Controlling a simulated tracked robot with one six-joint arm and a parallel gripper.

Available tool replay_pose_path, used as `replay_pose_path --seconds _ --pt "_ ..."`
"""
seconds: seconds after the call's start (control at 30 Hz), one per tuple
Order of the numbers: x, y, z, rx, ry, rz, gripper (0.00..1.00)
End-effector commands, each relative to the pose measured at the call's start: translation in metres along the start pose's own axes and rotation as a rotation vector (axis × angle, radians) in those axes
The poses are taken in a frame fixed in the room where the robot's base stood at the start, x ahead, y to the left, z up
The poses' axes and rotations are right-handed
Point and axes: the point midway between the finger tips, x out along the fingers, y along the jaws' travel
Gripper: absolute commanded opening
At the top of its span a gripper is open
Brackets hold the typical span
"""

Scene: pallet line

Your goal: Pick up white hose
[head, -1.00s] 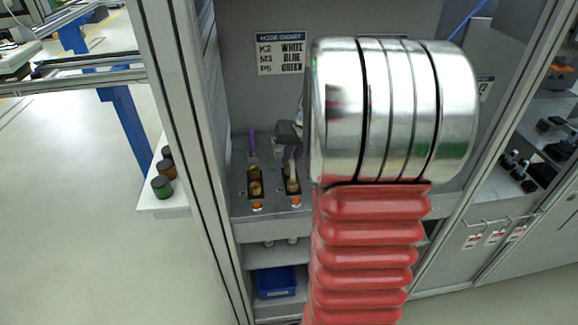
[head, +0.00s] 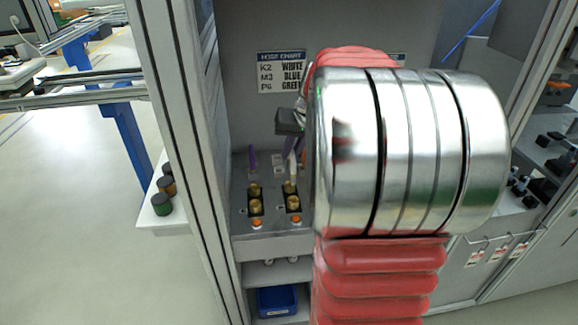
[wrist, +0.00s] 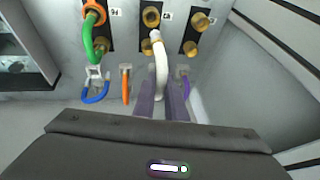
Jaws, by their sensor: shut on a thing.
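The white hose (wrist: 161,68) stands between the two purple fingers of my gripper (wrist: 163,100) in the wrist view. The fingers are shut on it. Its free end overlaps the lower brass fitting of the middle port pair (wrist: 151,17); I cannot tell whether they touch. In the head view the white hose (head: 293,167) shows as a thin piece above the brass ports, beside my metal arm link. The gripper is mostly hidden there.
A green hose (wrist: 92,40) is on the left port pair. A blue hose (wrist: 95,97), an orange hose (wrist: 125,88) and a purple one (wrist: 186,78) are close by. A hose chart (head: 282,72) is on the back wall. A frame post (head: 180,120) stands left.

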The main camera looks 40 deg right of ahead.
Motion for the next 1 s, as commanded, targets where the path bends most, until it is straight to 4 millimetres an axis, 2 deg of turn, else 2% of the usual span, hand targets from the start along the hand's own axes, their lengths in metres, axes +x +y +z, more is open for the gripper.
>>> replay_pose_path --seconds 0.1,0.23,1.0 --pt "-0.013 -0.003 -0.006 0.0 0.001 -0.001 0.0" --pt "-0.018 -0.004 -0.008 0.001 0.0 -0.001 0.0" --pt "-0.019 -0.003 -0.008 0.003 0.0 0.0 0.0"
